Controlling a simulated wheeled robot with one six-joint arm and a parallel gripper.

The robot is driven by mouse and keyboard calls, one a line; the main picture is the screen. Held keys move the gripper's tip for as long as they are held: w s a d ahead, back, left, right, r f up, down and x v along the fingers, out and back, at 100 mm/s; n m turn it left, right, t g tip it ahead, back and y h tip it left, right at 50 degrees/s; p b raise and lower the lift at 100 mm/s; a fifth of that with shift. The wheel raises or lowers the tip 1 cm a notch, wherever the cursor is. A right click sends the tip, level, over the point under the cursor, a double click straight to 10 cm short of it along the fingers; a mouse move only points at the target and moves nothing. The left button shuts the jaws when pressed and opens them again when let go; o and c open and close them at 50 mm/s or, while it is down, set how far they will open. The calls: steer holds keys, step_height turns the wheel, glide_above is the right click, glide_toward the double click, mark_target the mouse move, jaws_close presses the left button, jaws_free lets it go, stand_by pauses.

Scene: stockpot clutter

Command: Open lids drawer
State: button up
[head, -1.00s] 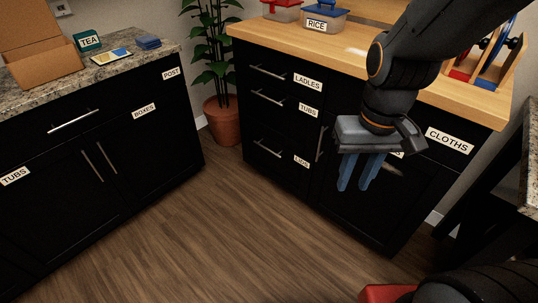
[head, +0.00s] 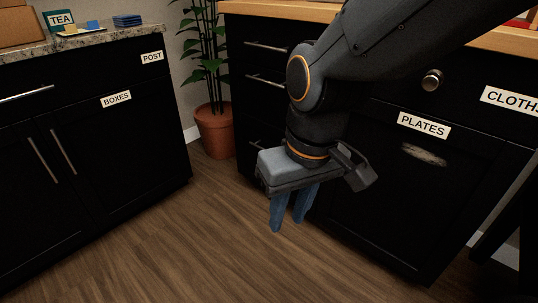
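The lids drawer (head: 258,133) is the lowest of three black drawers at the left of the right-hand cabinet. Part of its bar handle (head: 257,146) shows just left of my wrist. Its label and right part are hidden behind my arm, and it looks shut. My gripper (head: 287,222) points down in front of the cabinet, right of and below that handle. Its two blue fingers are apart with a gap between the tips, and nothing is held. I see no contact with the drawer.
Two drawers with bar handles (head: 265,46) sit above. A plates door (head: 423,124) and a cloths drawer with a round knob (head: 432,80) are to the right. A potted plant (head: 215,133) stands left of the cabinet. The wood floor (head: 200,240) in front is clear.

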steer(key=w+a+f+n+t+b, duration=0.2)
steer(key=w+a+f+b, duration=0.2)
steer(key=w+f+b, duration=0.3)
steer(key=shift+w+a+f+n+t+y+b, duration=0.65)
steer(key=shift+w+f+n+t+y+b, duration=1.6)
steer(key=shift+w, duration=5.45)
steer(key=shift+w+a+f+n+t+b, duration=0.5)
steer(key=shift+w+f+n+t, duration=0.65)
steer(key=shift+w+f, duration=4.55)
steer(key=shift+w+a+f+n+t+y+b, duration=1.05)
steer(key=shift+w+n+t, duration=0.65)
steer(key=shift+w, duration=8.05)
steer(key=shift+d+r, duration=0.15)
steer(key=shift+d, duration=0.15)
steer(key=shift+c, duration=0.3)
jaws_close()
